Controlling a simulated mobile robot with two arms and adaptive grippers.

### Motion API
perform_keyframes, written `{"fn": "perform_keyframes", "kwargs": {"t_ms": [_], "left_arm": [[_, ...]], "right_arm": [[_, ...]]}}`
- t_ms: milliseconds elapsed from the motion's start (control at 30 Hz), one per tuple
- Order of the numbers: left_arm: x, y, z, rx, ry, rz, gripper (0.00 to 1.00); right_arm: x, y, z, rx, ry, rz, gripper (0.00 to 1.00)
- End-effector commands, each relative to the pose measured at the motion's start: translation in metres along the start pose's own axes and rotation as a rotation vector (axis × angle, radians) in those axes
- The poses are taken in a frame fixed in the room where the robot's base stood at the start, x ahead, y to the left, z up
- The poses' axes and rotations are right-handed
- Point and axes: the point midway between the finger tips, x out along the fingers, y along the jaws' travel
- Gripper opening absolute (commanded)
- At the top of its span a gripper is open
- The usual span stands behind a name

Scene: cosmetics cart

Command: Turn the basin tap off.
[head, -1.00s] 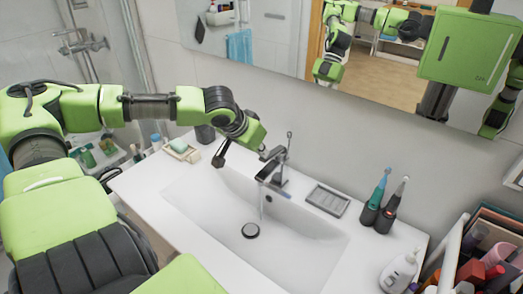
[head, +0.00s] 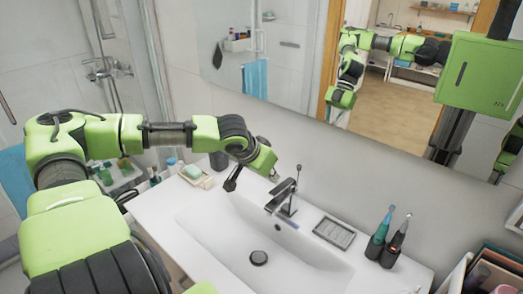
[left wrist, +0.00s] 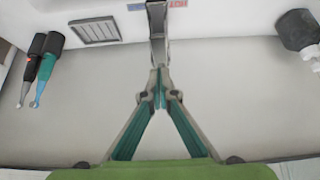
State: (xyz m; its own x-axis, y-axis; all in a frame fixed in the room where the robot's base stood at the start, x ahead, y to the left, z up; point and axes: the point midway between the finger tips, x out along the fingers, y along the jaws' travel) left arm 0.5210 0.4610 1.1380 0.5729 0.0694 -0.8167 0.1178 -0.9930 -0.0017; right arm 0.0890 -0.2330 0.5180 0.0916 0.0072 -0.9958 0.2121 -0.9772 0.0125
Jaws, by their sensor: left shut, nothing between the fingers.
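The chrome basin tap (head: 283,197) stands at the back of the white basin (head: 222,240), with a thin upright part above its spout. I cannot make out a clear stream of water below the spout. My left gripper (head: 273,175) is just left of the tap's top, close to it; I cannot tell whether it touches. In the left wrist view its fingertips (left wrist: 160,88) meet with nothing between them, and the tap (left wrist: 157,20) shows straight beyond them, by a red and blue label. My right gripper is not in direct view.
A soap dish (head: 195,176) and dark cup (head: 219,160) stand left of the tap. A grey ridged tray (head: 334,233) and two electric toothbrushes (head: 387,238) stand right. The mirror (head: 300,62) is behind. A cart (head: 490,275) is at the lower right.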

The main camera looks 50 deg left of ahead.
Motion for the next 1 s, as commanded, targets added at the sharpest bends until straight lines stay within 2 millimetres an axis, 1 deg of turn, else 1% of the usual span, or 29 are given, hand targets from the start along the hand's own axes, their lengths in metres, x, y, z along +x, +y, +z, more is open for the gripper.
{"fn": "perform_keyframes", "kwargs": {"t_ms": [33,333,367,400,567,700,800,1000], "left_arm": [[-0.010,0.000,-0.004,0.004,-0.003,-0.004,0.00],[-0.031,-0.001,-0.001,0.004,-0.004,-0.003,0.00],[-0.030,0.001,0.000,0.006,0.000,0.000,0.00],[-0.030,0.002,0.002,0.012,0.003,0.000,0.00],[-0.047,-0.001,0.004,0.006,0.003,-0.004,0.00],[-0.070,-0.001,0.005,0.004,0.002,-0.003,0.00],[-0.082,0.000,0.006,0.003,0.002,-0.002,0.00],[-0.096,0.000,0.008,0.001,-0.001,0.000,0.00]], "right_arm": [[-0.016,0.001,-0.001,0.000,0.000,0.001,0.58],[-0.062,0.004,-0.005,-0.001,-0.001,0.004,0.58],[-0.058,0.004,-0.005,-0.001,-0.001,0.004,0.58],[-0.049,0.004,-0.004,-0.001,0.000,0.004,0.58],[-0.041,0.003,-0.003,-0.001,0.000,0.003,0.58],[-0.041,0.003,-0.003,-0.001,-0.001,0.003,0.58],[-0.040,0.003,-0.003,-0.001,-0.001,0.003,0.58],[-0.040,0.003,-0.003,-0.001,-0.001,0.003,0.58]]}}
